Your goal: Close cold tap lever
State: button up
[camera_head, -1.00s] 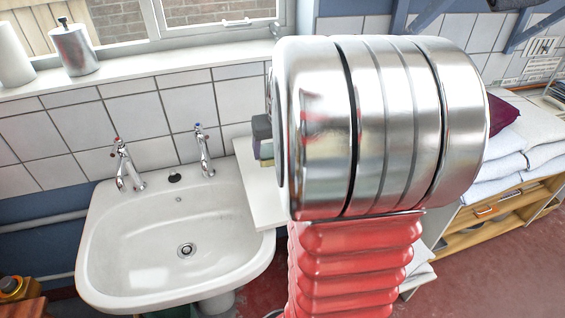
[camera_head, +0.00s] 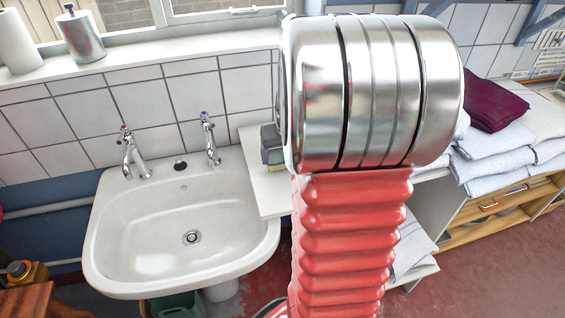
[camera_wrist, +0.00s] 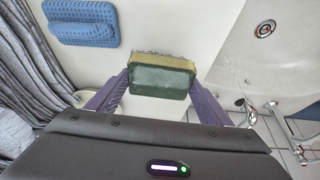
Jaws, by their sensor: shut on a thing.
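The cold tap (camera_head: 210,138), chrome with a blue mark on top, stands at the right of the white sink's (camera_head: 130,240) back rim in the head view. The hot tap (camera_head: 131,153), with a red mark, stands to its left. In the wrist view, chrome tap parts show at the right edge (camera_wrist: 304,152). My gripper (camera_wrist: 160,92) has its two purple fingers on either side of a green and yellow sponge (camera_wrist: 160,78) and is shut on it. In the head view my arm hides the gripper. The lever's exact angle is too small to tell.
A white shelf (camera_head: 262,190) adjoins the sink's right side. A blue ribbed pad (camera_wrist: 82,23) lies beyond the sponge in the wrist view. Folded white towels (camera_head: 492,160) and a maroon cloth (camera_head: 495,105) lie at right. A steel dispenser (camera_head: 80,36) stands on the sill.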

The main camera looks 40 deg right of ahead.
aim_at(282, 163)
jog(key=shift+f, duration=1.85)
jog(key=o, duration=1)
jog(key=shift+c, duration=0.2)
jog(key=v, duration=1.2)
